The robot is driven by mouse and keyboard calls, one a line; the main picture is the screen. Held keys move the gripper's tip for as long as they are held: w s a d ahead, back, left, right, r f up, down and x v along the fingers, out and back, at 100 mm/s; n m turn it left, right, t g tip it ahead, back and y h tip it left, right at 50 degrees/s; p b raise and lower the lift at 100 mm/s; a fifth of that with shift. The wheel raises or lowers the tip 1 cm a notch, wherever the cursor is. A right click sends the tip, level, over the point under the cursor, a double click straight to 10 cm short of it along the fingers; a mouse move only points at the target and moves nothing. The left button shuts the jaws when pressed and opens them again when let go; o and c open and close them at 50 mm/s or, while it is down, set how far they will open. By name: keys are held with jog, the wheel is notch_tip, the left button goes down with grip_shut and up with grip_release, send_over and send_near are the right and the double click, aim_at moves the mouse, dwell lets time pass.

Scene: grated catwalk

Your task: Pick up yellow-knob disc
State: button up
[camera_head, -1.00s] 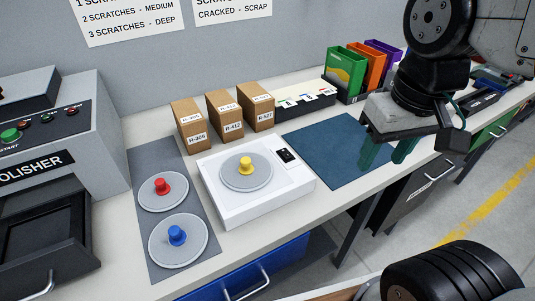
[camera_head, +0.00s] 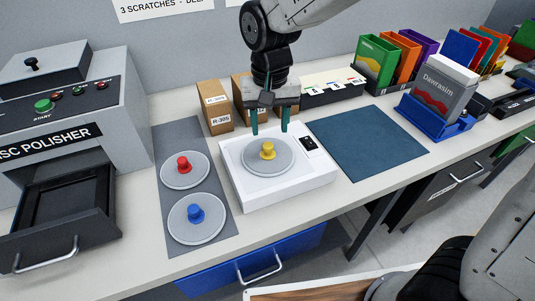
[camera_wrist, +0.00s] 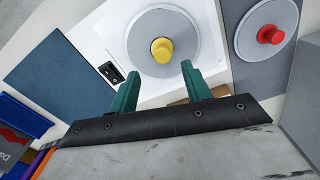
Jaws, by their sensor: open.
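The yellow-knob disc (camera_head: 268,155) is a grey disc with a yellow knob. My gripper (camera_head: 270,130) is open and empty, with green fingers pointing down just behind the yellow knob in the head view. In the wrist view, the yellow-knob disc (camera_wrist: 163,48) shows beyond the fingertips of my gripper (camera_wrist: 158,80), and the knob sits roughly in line with the gap between them. The fingers do not touch the knob.
A red-knob disc (camera_head: 185,170) and a blue-knob disc (camera_head: 196,217) lie on a grey mat (camera_head: 173,135) to the left. The disc polisher (camera_head: 70,120) stands further left with its drawer out. Cardboard boxes (camera_head: 214,105) stand behind. A blue mat (camera_head: 368,143) to the right is bare.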

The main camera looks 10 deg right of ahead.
aim_at(268, 145)
jog(key=f, duration=0.5)
jog(key=shift+s+a+f, duration=0.2)
jog(key=shift+f, duration=0.1)
grip_shut()
